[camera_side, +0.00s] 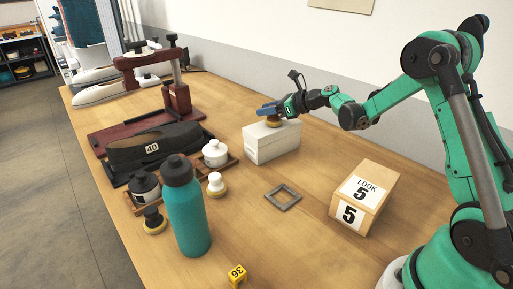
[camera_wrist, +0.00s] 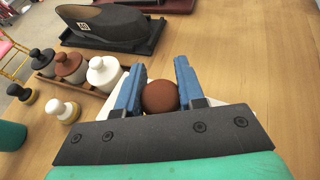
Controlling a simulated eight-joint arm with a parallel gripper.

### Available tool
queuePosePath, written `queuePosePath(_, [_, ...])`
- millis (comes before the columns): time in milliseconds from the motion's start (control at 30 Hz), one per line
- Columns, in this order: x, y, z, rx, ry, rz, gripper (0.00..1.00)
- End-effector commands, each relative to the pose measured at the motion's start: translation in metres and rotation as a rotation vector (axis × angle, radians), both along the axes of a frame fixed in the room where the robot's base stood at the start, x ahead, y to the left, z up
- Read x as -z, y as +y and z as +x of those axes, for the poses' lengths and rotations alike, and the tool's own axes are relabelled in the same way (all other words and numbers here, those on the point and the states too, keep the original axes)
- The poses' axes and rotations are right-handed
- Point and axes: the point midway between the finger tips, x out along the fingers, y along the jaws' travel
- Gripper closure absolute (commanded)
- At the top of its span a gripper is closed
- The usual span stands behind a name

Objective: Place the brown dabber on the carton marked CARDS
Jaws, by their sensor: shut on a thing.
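The brown dabber has a round brown knob (camera_wrist: 160,97), held between the two blue fingers of my gripper (camera_wrist: 157,88). In the side view my gripper (camera_side: 268,110) is above a white carton (camera_side: 271,146), with the dabber's tan pad (camera_side: 273,122) just at the carton's top. I cannot tell whether the pad touches it. The carton's lettering is not readable from here, so I cannot confirm CARDS. In the wrist view the carton is mostly hidden behind the fingers and gripper body.
A teal bottle (camera_side: 187,210), a white dabber (camera_side: 216,184) and a black dabber (camera_side: 154,220) stand left, by a rack of jars (camera_side: 228,167). A wooden block marked LOOK 5 (camera_side: 364,196) and a grey square frame (camera_side: 283,197) lie in front. A dark shoe form (camera_side: 150,148) is behind.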

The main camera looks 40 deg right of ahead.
Motion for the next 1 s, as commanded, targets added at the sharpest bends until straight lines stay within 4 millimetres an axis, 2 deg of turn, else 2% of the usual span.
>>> queuePosePath(167, [0.003, 0.0, 0.0, 0.0, 0.0, 0.0, 1.0])
queuePosePath(200, [0.003, 0.0, 0.0, 0.0, 0.0, 0.0, 0.55])
queuePosePath(267, [0.002, 0.0, 0.0, 0.0, 0.0, 0.0, 0.38])
queuePosePath(300, [0.002, 0.0, 0.0, 0.0, 0.0, 0.0, 0.35])
queuePosePath(667, [-0.002, -0.001, -0.001, 0.001, 0.0, 0.0, 0.35])
queuePosePath(767, [-0.007, -0.007, -0.013, 0.004, 0.0, 0.001, 0.35])
queuePosePath(1000, [-0.028, -0.026, -0.06, 0.006, 0.0, 0.001, 0.35])
